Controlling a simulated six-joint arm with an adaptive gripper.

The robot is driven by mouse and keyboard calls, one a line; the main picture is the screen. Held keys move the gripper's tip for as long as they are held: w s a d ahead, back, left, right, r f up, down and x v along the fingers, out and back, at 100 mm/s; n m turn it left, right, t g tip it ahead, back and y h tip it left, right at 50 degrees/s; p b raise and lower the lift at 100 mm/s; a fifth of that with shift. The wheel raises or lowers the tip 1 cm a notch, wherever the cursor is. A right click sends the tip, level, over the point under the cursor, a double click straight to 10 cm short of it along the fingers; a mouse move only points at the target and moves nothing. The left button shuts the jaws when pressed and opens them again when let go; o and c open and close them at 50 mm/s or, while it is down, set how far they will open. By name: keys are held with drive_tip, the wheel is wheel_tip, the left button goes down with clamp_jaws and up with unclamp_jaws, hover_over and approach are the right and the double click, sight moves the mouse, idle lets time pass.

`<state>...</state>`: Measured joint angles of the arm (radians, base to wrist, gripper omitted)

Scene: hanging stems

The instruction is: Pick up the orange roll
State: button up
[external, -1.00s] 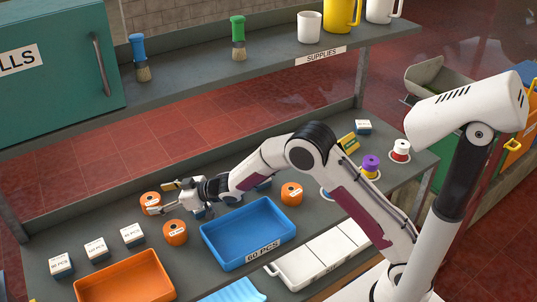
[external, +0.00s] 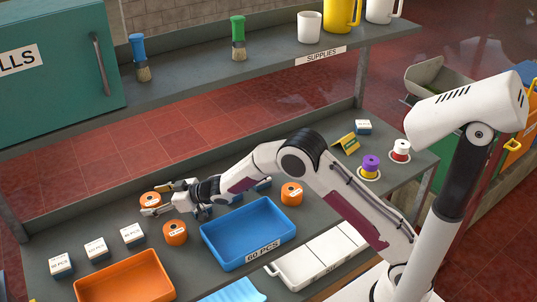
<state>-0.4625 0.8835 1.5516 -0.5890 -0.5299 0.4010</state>
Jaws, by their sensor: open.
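Three orange rolls show on the grey bench. The far-left roll (external: 149,199) stands at my gripper (external: 155,200). My gripper is open, reaching in low from the right, with one finger at the roll's far side and the other at its near side. The fingers partly cover this roll, and I cannot tell whether they touch it. A second orange roll (external: 175,234) stands just in front of my gripper. A third orange roll (external: 291,194) stands to the right, behind the blue tray.
A blue tray (external: 213,247) and an orange tray (external: 84,289) lie in front. Several small white-topped boxes (external: 96,249) stand at the left. Purple (external: 371,163) and white-red (external: 401,149) spools stand at the right. A shelf (external: 190,80) hangs above the bench's back.

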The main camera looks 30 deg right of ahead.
sight(154, 200)
drive_tip(key=c, duration=1.3)
drive_tip(key=shift+r, duration=0.15)
drive_tip(key=shift+r, duration=4.9)
